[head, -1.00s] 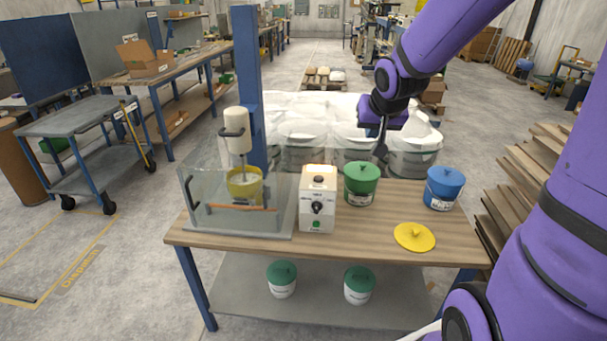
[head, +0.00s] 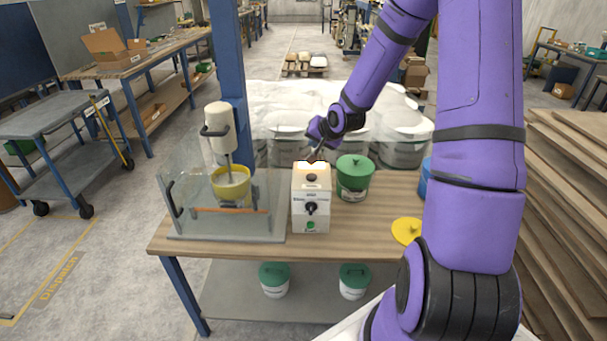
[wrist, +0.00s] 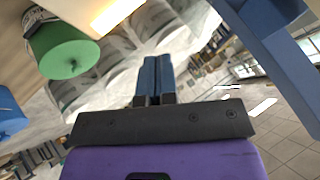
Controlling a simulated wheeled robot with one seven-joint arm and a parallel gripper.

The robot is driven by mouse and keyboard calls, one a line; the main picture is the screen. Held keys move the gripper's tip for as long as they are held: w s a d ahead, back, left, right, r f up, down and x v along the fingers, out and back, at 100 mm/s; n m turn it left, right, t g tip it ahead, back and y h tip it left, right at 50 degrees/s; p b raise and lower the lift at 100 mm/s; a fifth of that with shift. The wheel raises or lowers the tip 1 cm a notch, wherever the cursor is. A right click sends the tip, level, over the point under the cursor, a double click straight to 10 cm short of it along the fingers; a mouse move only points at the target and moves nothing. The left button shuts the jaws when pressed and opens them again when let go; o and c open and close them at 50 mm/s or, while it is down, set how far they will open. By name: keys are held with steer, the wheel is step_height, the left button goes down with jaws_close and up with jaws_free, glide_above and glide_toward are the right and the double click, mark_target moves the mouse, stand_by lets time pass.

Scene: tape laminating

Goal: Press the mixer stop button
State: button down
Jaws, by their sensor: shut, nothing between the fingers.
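The white mixer control box (head: 300,215) stands on the wooden table. A dark round button (head: 311,178) sits on its upper front, a black knob (head: 311,208) below that and a green button (head: 311,225) lowest. The labels are too small to read, so I cannot tell which button is stop. The mixer (head: 218,118) stands left of the box, over a yellow bucket (head: 230,186). My gripper (head: 314,155) is at the box's top rear edge; contact is unclear. In the wrist view its blue fingers (wrist: 153,75) are shut and empty.
A clear guard (head: 180,205) stands around the mixer's front left. A green bucket (head: 355,180) is close right of the box and shows in the wrist view (wrist: 62,50). A yellow lid (head: 405,231) lies to the right. A blue post (head: 227,70) rises behind the mixer.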

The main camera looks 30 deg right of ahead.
mark_target(313, 176)
steer(key=shift+w, duration=0.15)
steer(key=shift+f, duration=5.3)
steer(key=shift+r, duration=0.85)
steer(key=shift+r, duration=0.1)
